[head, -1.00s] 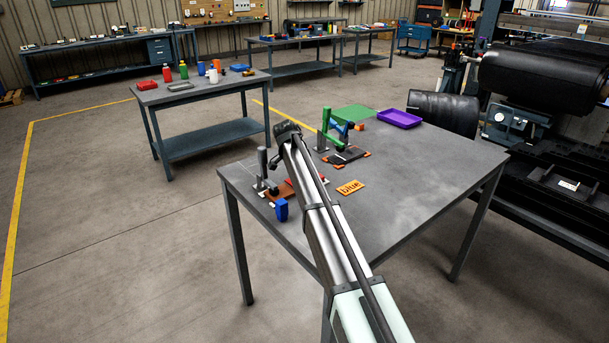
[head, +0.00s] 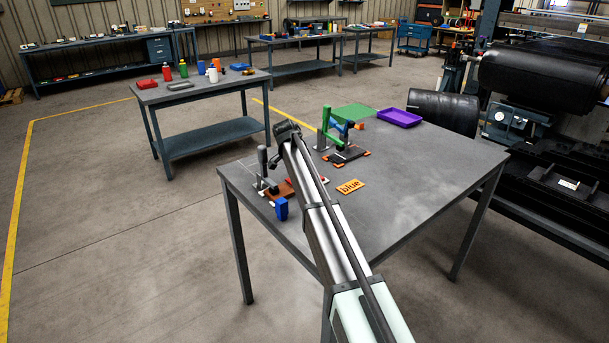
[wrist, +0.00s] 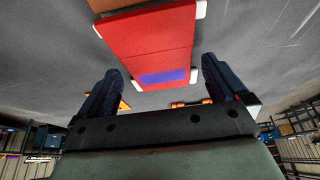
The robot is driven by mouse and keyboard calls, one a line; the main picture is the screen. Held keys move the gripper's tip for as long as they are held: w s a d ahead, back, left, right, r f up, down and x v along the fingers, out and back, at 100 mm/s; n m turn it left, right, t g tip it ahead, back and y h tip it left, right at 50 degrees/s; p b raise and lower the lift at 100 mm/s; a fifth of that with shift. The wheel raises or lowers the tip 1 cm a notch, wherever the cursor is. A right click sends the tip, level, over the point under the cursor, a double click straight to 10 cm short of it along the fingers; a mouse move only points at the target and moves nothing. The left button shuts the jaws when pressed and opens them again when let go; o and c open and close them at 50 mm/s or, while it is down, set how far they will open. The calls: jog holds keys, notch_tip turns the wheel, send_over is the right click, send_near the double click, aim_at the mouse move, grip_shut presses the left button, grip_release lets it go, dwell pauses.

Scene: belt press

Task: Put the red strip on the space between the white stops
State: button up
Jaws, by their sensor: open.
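A flat red piece (wrist: 145,38) fills most of the space ahead of my fingers in the wrist view, with a cross seam and a blue-violet patch (wrist: 164,77) at its near end. I cannot tell whether the seam divides two pieces. White stops (wrist: 193,76) show at its corners. A little red (head: 291,180) also shows in the head view, beside my arm, near a brown plate (head: 283,192). My gripper (wrist: 161,66) is open, its fingertips apart on either side of the red piece's near end. In the head view my arm hides the gripper.
A grey-handled clamp (head: 263,165) and a blue block (head: 281,208) stand near the left table edge. A green-handled clamp (head: 326,125), green sheet (head: 354,112) and purple tray (head: 400,118) are farther back. The table's right is clear.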

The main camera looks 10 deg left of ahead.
jog(key=v, duration=1.3)
jog(key=shift+r, duration=0.25)
